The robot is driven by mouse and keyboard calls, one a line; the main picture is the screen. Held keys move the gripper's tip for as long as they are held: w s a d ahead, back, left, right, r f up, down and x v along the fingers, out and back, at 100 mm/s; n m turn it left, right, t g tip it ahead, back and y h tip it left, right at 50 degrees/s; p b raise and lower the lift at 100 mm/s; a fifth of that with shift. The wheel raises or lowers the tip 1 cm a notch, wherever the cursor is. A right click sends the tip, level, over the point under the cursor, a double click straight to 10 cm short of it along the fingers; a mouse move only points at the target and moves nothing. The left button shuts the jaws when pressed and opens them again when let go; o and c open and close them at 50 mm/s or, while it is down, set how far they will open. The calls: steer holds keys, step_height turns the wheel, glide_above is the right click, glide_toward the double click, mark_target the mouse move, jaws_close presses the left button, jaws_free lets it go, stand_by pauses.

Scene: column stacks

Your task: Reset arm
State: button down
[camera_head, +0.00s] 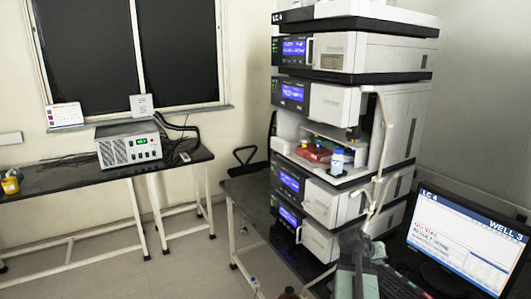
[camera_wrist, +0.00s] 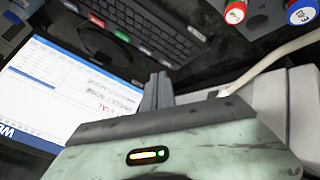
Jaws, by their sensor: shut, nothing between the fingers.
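My gripper (camera_head: 355,240) shows at the lower right of the head view, in front of the instrument stack and left of the monitor. In the wrist view its grey fingers (camera_wrist: 158,90) are shut together with nothing held between them. The pale green gripper body with a small lit indicator fills the bottom of that view.
The monitor (camera_head: 465,245) stands close on the right, also in the wrist view (camera_wrist: 70,95), with a keyboard (camera_wrist: 150,25) nearby. Red-capped (camera_wrist: 235,13) and blue-capped (camera_wrist: 301,13) items lie at upper right there. The column stack (camera_head: 340,190) has an open bay. A grey box (camera_head: 128,142) sits on the left bench.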

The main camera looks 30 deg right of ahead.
steer(key=w+a+n+t+y+p, duration=0.1)
steer(key=w+a+n, duration=0.1)
steer(key=w+a, duration=0.65)
steer(key=w+a+f+n+t+y+p, duration=0.1)
steer(key=w+a+n+y, duration=0.15)
steer(key=a, duration=1.15)
steer(key=w+a+n+t+y, duration=0.1)
steer(key=w+a, duration=0.5)
steer(key=a, duration=0.5)
steer(key=s+a+f+n+g+y, duration=0.1)
steer(key=s+a+g+y, duration=0.1)
steer(key=a, duration=0.8)
steer(key=s+a+f+n+g+y+p, duration=0.1)
steer(key=s+a, duration=0.4)
steer(key=a, duration=0.5)
steer(key=shift+s+a+f+n+g+y, duration=0.2)
steer(key=shift+a+n+g+y, duration=0.2)
steer(key=shift+y, duration=0.35)
steer(key=shift+w+d, duration=0.1)
